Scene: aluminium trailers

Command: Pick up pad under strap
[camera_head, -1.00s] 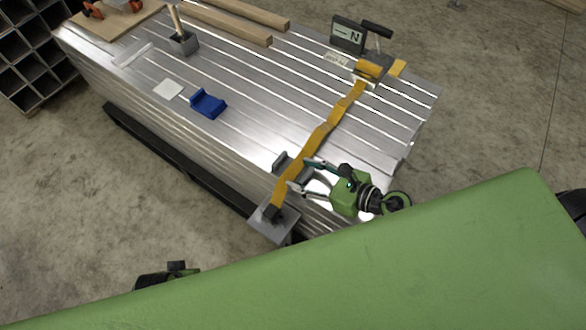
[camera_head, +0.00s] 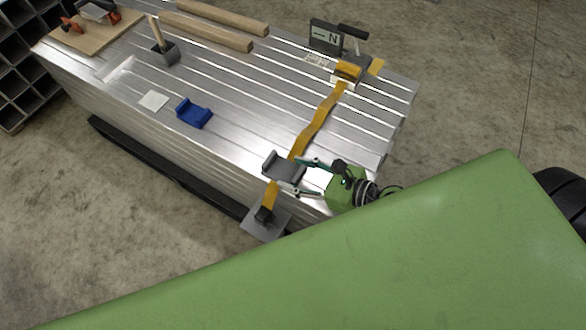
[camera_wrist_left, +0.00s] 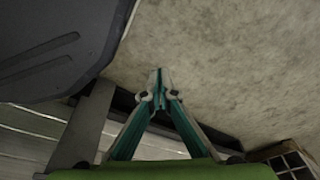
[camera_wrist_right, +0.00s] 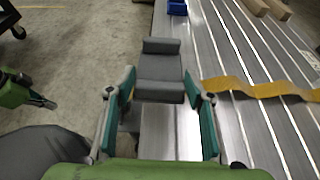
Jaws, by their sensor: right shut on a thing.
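The grey pad (camera_head: 284,167), a channel shape with raised ends, is held between the fingertips of my right gripper (camera_head: 302,177). In the right wrist view the pad (camera_wrist_right: 160,68) sits between the two fingers (camera_wrist_right: 160,86). In the head view it covers part of the yellow strap (camera_head: 318,124); the strap shows on both sides of it. The strap (camera_wrist_right: 262,90) runs off to the right in the right wrist view. My left gripper (camera_wrist_left: 159,76) is shut and empty, with its fingertips together over the floor.
A blue pad (camera_head: 194,113) and a white square (camera_head: 153,101) lie on the ribbed aluminium deck (camera_head: 235,85). A ratchet device (camera_head: 347,68) stands at the strap's far end; a metal plate (camera_head: 266,222) is at its near end. Timber beams (camera_head: 205,32) and a grey holder (camera_head: 164,53) stand farther back.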

